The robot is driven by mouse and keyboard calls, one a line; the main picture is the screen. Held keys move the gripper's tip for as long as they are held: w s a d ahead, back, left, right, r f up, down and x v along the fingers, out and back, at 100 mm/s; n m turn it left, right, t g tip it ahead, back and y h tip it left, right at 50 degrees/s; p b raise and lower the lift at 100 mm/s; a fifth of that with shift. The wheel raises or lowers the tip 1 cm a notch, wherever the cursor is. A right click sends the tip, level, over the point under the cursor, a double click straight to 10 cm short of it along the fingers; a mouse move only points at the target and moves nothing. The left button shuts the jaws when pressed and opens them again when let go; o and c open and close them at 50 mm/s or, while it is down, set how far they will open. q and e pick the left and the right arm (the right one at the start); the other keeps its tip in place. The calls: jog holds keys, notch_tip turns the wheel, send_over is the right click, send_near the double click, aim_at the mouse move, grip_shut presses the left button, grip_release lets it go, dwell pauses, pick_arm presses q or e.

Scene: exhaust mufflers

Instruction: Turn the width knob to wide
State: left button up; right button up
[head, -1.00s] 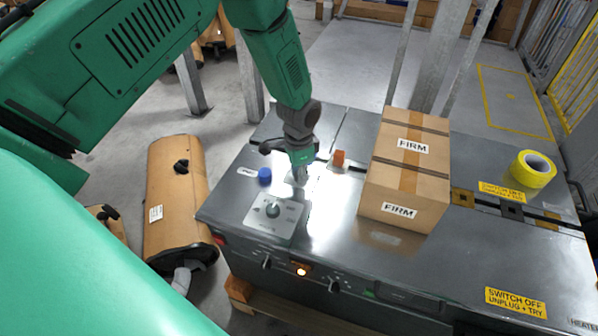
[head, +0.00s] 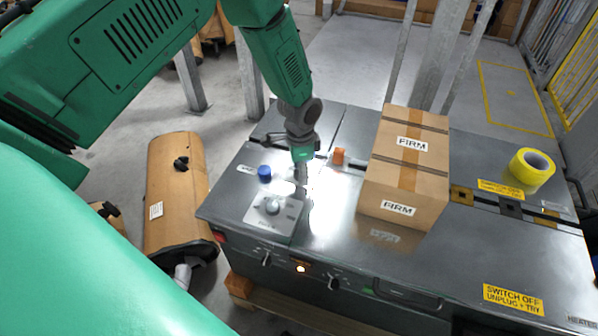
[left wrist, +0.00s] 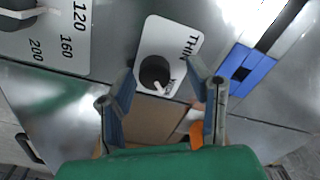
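In the left wrist view a round black knob (left wrist: 155,72) with a white pointer sits on a white plate (left wrist: 186,28). "THIN" is printed on the plate; other lettering is partly covered by a finger. The pointer is toward the lower right of that picture. My left gripper (left wrist: 163,68) is open, its fingers on either side of the knob in the picture; I cannot tell whether they touch it. In the head view my left gripper (head: 301,180) points down close over the metal machine top (head: 335,225) and seems to hide this knob. My right gripper is not in view.
A dial plate (head: 272,213) and a blue cap (head: 264,173) are left of the gripper. An orange block (head: 338,156) and a tall cardboard box (head: 408,165) stand to its right. Yellow tape (head: 532,167) lies farther right. A brown muffler (head: 176,195) is left of the machine.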

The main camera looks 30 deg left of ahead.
pick_arm(q)
jog(key=shift+s, duration=0.15)
jog(key=shift+r, duration=0.15)
notch_tip(320, 180, up, 11)
jog(key=shift+r, duration=0.2)
dwell(0.7)
